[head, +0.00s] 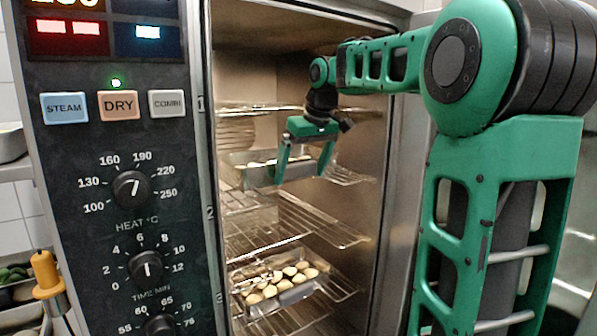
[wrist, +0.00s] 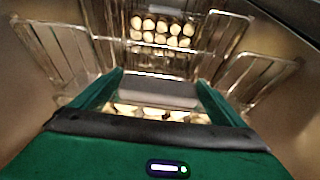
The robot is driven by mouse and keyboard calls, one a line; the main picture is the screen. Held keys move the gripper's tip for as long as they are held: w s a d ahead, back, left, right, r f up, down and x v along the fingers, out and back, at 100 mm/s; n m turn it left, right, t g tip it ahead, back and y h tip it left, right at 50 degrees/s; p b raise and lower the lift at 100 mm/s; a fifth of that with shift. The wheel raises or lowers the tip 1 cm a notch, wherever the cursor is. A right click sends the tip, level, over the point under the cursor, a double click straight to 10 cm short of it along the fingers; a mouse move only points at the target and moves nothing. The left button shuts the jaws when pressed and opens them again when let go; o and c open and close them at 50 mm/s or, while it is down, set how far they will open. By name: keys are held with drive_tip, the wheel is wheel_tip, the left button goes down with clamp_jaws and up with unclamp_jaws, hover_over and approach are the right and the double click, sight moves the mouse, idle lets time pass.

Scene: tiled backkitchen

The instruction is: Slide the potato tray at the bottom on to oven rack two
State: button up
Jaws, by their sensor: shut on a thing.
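The lower potato tray (head: 243,293), shiny metal with several potatoes, sits on a wire rack near the mark 3 in the head view. It also shows at the top of the wrist view (wrist: 160,46). My gripper (head: 302,176) is inside the oven at a higher level, between the marks 1 and 2. It is shut on a second potato tray (head: 240,172); the tray's pale wall (wrist: 157,92) is between my fingers (wrist: 160,82) in the wrist view, with potatoes beside it. My gripper hides part of this tray. I cannot tell whether it rests fully on a rack.
The oven's control panel (head: 100,180) stands left of the opening. A wire rack (head: 325,222) near the mark 2 lies between the trays and looks empty. Another rack (head: 270,109) is at the mark 1. Oven side walls are close on both sides.

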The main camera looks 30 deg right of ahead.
drive_tip(key=shift+r, duration=0.1)
drive_tip(key=o, duration=1.4)
drive_tip(key=v, duration=1)
drive_tip(key=shift+s+r, duration=0.1)
drive_tip(key=shift+r, duration=0.05)
drive_tip(key=shift+r, duration=0.1)
drive_tip(key=shift+s, duration=0.15)
drive_tip(key=s, duration=1.6)
drive_tip(key=shift+d, duration=0.25)
